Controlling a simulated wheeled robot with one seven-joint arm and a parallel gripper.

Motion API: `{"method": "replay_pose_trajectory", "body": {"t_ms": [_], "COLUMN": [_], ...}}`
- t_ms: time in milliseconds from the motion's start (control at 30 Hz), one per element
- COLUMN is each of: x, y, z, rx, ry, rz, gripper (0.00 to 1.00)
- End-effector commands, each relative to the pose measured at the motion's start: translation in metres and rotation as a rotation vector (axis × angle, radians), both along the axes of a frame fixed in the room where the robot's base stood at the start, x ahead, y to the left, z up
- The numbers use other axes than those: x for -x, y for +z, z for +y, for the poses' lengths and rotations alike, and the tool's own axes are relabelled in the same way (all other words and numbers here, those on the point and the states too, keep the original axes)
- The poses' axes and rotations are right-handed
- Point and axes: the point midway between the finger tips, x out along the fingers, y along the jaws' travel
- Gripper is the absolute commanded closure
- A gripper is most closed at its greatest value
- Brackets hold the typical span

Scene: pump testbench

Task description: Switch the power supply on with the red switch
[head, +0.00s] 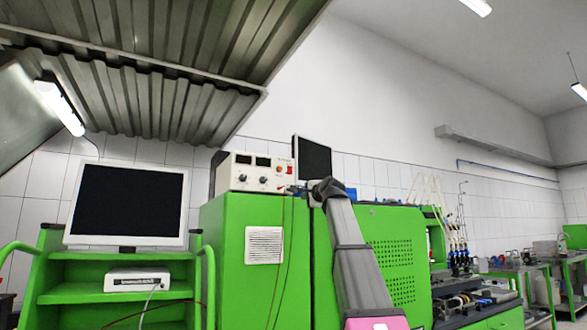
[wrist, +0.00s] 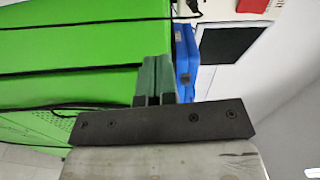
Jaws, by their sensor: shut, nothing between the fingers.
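The power supply (head: 255,173) is a pale box with dark displays and knobs, standing on top of the green cabinet. Its red switch (head: 289,169) is at the upper right of the front panel. In the wrist view a strip of the panel (wrist: 222,10) shows at the top edge, with the red switch (wrist: 252,5) cut by the frame. My gripper (wrist: 155,80) is shut and empty, its fingers in front of the green cabinet. In the head view my gripper (head: 316,190) is to the right of and lower than the switch, apart from it. The switch position is too small to tell.
The green cabinet (head: 238,225) carries a dark monitor (head: 313,158) right of the power supply. A blue case (wrist: 187,62) lies near my fingers in the wrist view. Thin cables hang down the cabinet front. A cart with a screen (head: 128,204) stands at the left.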

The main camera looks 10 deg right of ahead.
Motion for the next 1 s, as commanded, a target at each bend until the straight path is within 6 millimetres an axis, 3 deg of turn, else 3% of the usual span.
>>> {"method": "replay_pose_trajectory", "body": {"t_ms": [33,100,333,500,1000], "x": [0.006,0.015,0.038,0.045,0.039], "y": [0.025,0.050,0.105,0.118,0.119], "z": [-0.001,-0.001,-0.002,-0.002,0.000], "rx": [-0.022,-0.055,-0.126,-0.143,-0.144], "ry": [0.001,0.004,0.014,0.016,0.017], "rz": [-0.023,-0.049,-0.103,-0.117,-0.116], "gripper": [1.00,1.00,1.00,1.00,1.00]}}
